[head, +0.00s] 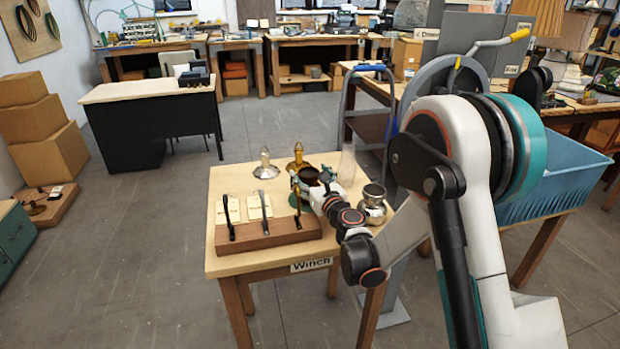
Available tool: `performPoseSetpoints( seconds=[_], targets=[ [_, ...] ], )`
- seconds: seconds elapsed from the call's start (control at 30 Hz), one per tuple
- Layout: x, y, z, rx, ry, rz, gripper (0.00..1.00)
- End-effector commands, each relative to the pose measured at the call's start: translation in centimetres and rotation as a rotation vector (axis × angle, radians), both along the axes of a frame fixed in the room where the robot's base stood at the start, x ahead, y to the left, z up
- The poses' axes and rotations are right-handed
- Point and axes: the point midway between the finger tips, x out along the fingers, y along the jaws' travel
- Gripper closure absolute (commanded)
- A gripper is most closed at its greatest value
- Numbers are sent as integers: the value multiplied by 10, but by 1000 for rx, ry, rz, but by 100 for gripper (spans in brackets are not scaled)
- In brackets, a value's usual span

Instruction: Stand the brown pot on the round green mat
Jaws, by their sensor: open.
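The brown pot (308,174) shows as a small dark brown round shape near the right-hand back part of the small wooden table. My gripper (312,188) is open right at the pot, and its wrist comes in from the right. My gripper hides the pot's lower part, so I cannot tell whether the jaws touch it. A bit of green (300,204) shows just below the pot and gripper; it may be the round green mat, but too little is visible to be sure.
A wooden block with levers (268,235) fills the table's front left. A silver jar (373,198) stands right of my wrist, with a clear glass cylinder (347,165) behind. Silver (265,168) and brass (298,158) fittings stand at the back. The table's left back corner is clear.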

Motion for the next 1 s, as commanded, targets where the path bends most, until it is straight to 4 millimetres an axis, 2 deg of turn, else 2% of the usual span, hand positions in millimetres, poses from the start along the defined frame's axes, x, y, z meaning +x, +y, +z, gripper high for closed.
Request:
performPoseSetpoints(
  seconds=[0.17, 0.5, 0.7, 1.0],
  targets=[
    [-23, -11, 2, 0, 0, 0, 25],
    [-89, -42, 1, 0, 0, -1, 25],
    [-104, -48, -3, 0, 0, 0, 25],
    [-109, -51, 0, 0, 0, 0, 25]
  ],
)
